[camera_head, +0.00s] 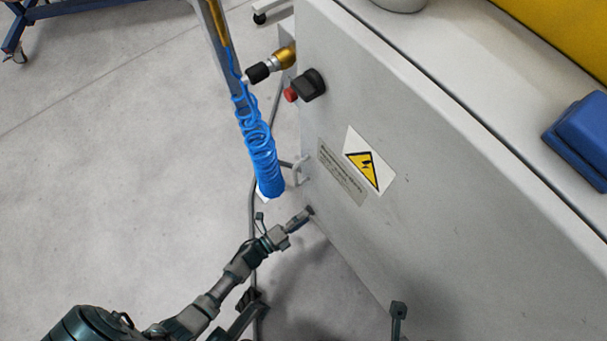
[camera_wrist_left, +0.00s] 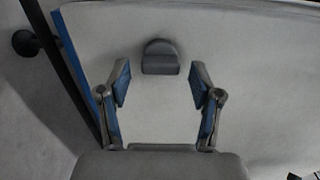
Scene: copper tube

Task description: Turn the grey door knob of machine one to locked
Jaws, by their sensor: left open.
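The grey door knob (camera_wrist_left: 160,57) is on the pale machine panel (camera_wrist_left: 235,75). In the left wrist view it has a rounded top and a flat raised bar lying level across it. In the head view the knob (camera_head: 310,210) is a small dark spot low on the panel's left edge, partly covered by my gripper. My left gripper (camera_head: 299,218) is at the knob in the head view. In the left wrist view its two fingers (camera_wrist_left: 160,85) are open, one on each side below the knob, with nothing between them. My right gripper's fingers are not in view.
A coiled blue hose (camera_head: 258,150) hangs left of the machine, above my left arm. A yellow warning label (camera_head: 368,168) is on the panel.

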